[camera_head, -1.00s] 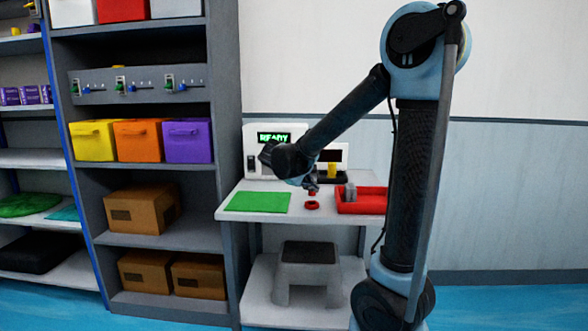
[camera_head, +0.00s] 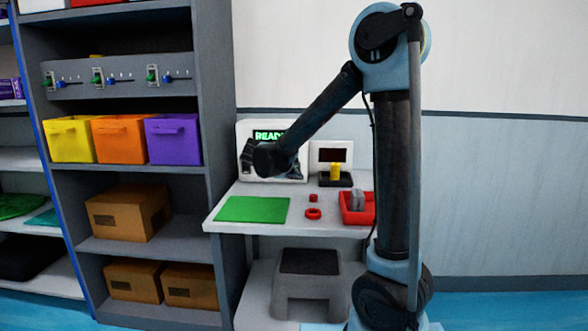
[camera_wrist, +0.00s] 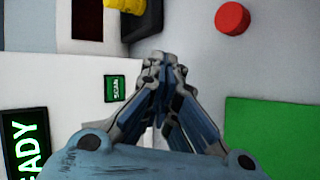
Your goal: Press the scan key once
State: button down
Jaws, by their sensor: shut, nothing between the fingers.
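A white machine (camera_head: 254,130) with a green READY display (camera_head: 269,135) stands at the back left of the table. In the wrist view the display (camera_wrist: 24,145) is at the lower left. The green scan key (camera_wrist: 115,88), lettered SCAN, is on the white panel, left of my gripper (camera_wrist: 163,58). My gripper's fingers are together and empty. They appear beside the key in the picture; I cannot tell their distance from the panel. In the head view my wrist covers part of the machine front, and the key cannot be made out.
A green mat (camera_head: 252,209), a red ring (camera_head: 313,213), a small red piece (camera_head: 314,197) and a red tray (camera_head: 352,214) lie on the white table (camera_head: 225,195). A yellow piece (camera_head: 335,171) stands on a black base right of the machine. A grey shelf (camera_head: 217,215) borders the left.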

jog(key=shift+a, duration=0.25)
jog(key=shift+w, duration=0.2)
jog(key=shift+w+d, duration=0.1)
jog(key=shift+w, duration=4)
jog(key=shift+w, duration=0.75)
jog(key=shift+s, duration=0.8)
jog(key=shift+s, duration=2.5)
